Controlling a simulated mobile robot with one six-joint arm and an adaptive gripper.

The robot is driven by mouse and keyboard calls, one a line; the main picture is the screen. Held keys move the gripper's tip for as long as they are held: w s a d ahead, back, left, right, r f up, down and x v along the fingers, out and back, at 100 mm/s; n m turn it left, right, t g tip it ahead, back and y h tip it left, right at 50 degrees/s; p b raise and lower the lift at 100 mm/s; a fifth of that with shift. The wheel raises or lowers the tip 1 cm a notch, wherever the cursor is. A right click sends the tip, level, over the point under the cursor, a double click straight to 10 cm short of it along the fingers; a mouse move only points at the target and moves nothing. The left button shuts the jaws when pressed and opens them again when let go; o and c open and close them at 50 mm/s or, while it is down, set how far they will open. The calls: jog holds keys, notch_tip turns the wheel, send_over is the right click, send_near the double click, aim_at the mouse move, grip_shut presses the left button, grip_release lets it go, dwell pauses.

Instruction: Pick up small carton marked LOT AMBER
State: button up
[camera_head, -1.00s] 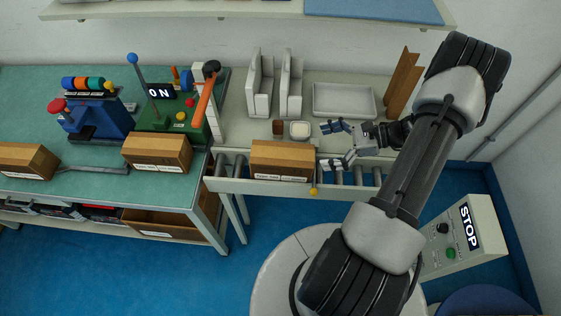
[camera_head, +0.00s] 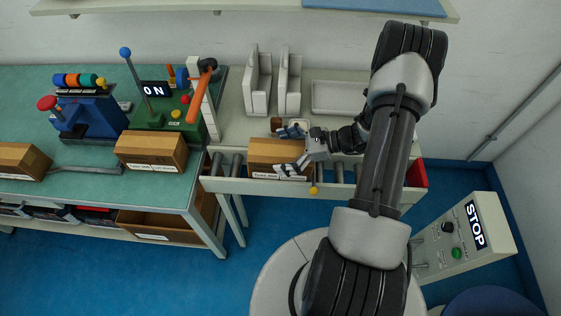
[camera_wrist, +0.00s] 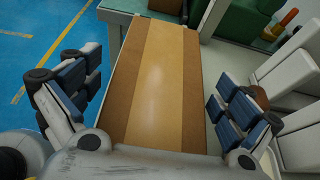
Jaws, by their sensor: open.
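A small brown carton (camera_head: 262,153) with a white label on its front sits on the roller strip at the front of the middle bench. The label is too small to read for sure. My gripper (camera_head: 290,150) is open around its right end, one finger at the back side and one at the front. In the wrist view the carton (camera_wrist: 155,85) lies between the two spread finger pads, with a lighter tape band along its top. I see gaps between the pads and its sides. Two similar cartons stand on the green bench, one near its right end (camera_head: 152,151) and one at far left (camera_head: 22,160).
Upright pale racks (camera_head: 257,80) and a shallow tray (camera_head: 338,97) stand behind the rollers. A small brown block (camera_head: 276,124) is close behind the carton. A lever with an orange handle (camera_head: 199,95) rises to the left. A STOP box (camera_head: 465,238) is at right.

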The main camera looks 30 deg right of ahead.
jog(key=shift+c, duration=0.5)
jog(key=c, duration=2.1)
jog(key=shift+o, duration=0.2)
